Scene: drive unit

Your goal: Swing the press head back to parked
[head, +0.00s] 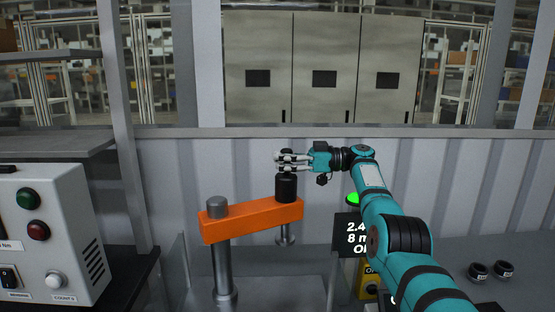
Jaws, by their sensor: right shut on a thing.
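The press head is an orange arm (250,219) on a grey upright post (222,268) at its left end. It points to the right and slightly back. A black cylinder (286,188) stands on its right end, with a metal ram (286,236) below. My right gripper (284,161) comes in from the right and is shut on the dark knob at the top of the black cylinder. The fingers partly cover the knob. My left gripper is not in view.
A white control box (52,232) with green and red buttons stands at the left. A black display (353,234) with a green lamp is partly behind my right arm. Two small black rings (490,270) lie on the grey bench at the right. A ribbed wall stands behind.

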